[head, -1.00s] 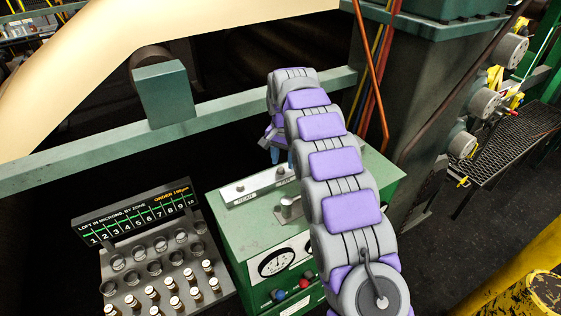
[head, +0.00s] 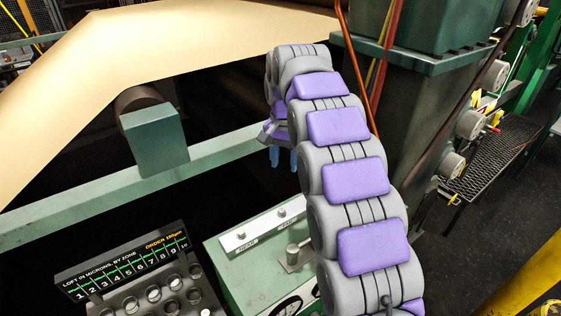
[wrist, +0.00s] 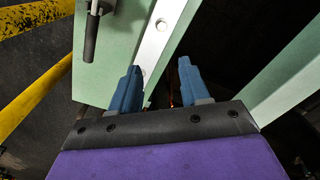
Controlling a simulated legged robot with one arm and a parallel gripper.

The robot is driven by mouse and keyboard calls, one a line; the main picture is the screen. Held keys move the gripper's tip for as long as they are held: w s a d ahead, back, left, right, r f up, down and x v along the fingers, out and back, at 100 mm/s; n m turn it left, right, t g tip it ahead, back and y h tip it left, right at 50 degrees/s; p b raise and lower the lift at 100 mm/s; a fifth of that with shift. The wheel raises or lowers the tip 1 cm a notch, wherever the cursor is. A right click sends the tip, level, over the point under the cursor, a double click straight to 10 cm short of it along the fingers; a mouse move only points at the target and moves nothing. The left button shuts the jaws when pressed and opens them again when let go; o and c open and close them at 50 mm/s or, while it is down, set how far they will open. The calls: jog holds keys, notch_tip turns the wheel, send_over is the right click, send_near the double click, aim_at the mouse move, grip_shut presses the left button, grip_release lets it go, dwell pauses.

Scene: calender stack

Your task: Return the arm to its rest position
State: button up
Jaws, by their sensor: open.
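My arm, purple and grey, reaches up and forward over the green control box in the head view. My gripper (head: 283,158) hangs at its end with blue fingertips pointing down. In the wrist view my gripper (wrist: 160,85) shows two blue fingers apart with nothing between them. The gripper is above and behind the green control box (head: 245,275), near the green rail (head: 220,150). It appears clear of both, though the exact gap is hard to tell.
A lever (head: 293,255) rises from the control box. A cream web (head: 150,50) runs behind the rail. A green column (head: 400,110) stands right of the arm. Yellow railing (head: 530,280) is at lower right.

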jog(key=s+d+f+n+b, duration=0.1)
jog(key=s+d+f+b, duration=0.4)
jog(key=s, duration=0.4)
jog(key=s+d+f+n+b, duration=0.1)
jog(key=s+d+f+b, duration=0.2)
jog(key=s+f+b, duration=0.35)
jog(key=s+d+f+n+g+b, duration=0.1)
jog(key=s+f+b, duration=0.5)
jog(key=s, duration=0.8)
jog(key=s+d+f+n+b, duration=0.1)
jog(key=s+f+b, duration=0.5)
jog(key=s+f, duration=0.7)
jog(key=shift+s+d+f+g, duration=0.3)
jog(key=shift+s+d+g, duration=0.15)
jog(key=shift+s, duration=0.1)
jog(key=shift+d, duration=0.35)
jog(key=shift+o, duration=0.2)
jog(key=shift+a, duration=0.1)
